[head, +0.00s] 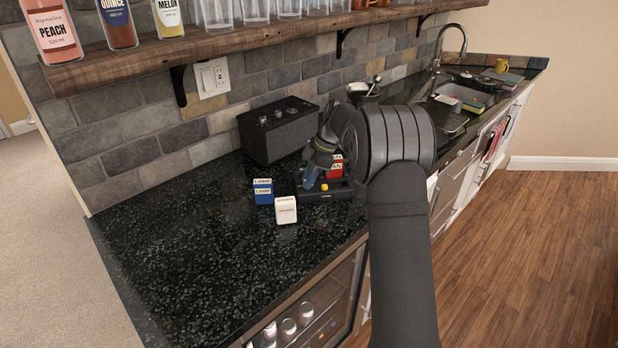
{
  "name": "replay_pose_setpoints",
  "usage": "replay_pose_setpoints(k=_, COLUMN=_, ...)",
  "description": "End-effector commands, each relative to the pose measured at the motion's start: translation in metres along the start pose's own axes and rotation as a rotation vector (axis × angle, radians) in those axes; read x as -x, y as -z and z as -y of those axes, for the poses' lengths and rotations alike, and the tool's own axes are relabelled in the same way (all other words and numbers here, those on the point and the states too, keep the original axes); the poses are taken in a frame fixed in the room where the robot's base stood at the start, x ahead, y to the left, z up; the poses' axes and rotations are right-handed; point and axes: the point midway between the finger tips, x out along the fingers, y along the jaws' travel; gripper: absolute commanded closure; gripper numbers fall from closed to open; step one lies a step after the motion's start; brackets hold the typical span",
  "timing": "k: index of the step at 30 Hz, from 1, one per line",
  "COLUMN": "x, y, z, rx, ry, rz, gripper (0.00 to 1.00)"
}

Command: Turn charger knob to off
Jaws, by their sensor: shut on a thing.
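A low black control box (338,193) lies on the dark speckled counter, with a small yellow round part (324,187) on its top. My gripper (311,178) points down at the left part of this box, its fingers closed on a small part that I take to be a knob. The fingers hide that part, so its setting cannot be read. A white block (286,210) with small unreadable lettering stands in front of the box. A blue block (262,191) labelled LAMP stands to its left. A red block (335,168) with a partly hidden label is behind the gripper.
A black speaker-like box (279,129) with small knobs stands against the tiled wall. A wooden shelf (200,36) with bottles and glasses hangs above. A sink and faucet (452,45) are farther right. The counter (180,240) is clear at left front.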

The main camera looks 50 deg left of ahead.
Motion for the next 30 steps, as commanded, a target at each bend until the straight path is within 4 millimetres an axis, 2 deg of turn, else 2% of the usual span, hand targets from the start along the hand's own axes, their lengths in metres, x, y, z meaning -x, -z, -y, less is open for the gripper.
replay_pose_setpoints(k=1, x=0.0, y=-0.001, z=0.0, rx=-0.001, ry=0.0, rz=0.002, gripper=1.0)
replay_pose_setpoints(k=2, x=0.0, y=-0.001, z=0.0, rx=-0.001, ry=0.0, rz=0.002, gripper=0.73)
replay_pose_setpoints(k=4, x=0.0, y=-0.001, z=0.0, rx=-0.001, ry=0.0, rz=0.002, gripper=0.59)
replay_pose_setpoints(k=5, x=0.0, y=-0.001, z=0.0, rx=-0.001, ry=0.0, rz=0.001, gripper=0.57)
replay_pose_setpoints(k=13, x=0.001, y=0.0, z=0.0, rx=-0.001, ry=-0.001, rz=0.001, gripper=0.57)
replay_pose_setpoints(k=17, x=0.01, y=0.0, z=-0.001, rx=-0.001, ry=-0.003, rz=0.001, gripper=0.57)
replay_pose_setpoints(k=20, x=0.026, y=0.0, z=-0.001, rx=-0.001, ry=-0.004, rz=0.001, gripper=0.57)
replay_pose_setpoints(k=30, x=0.109, y=-0.001, z=-0.001, rx=-0.001, ry=-0.006, rz=0.002, gripper=0.57)
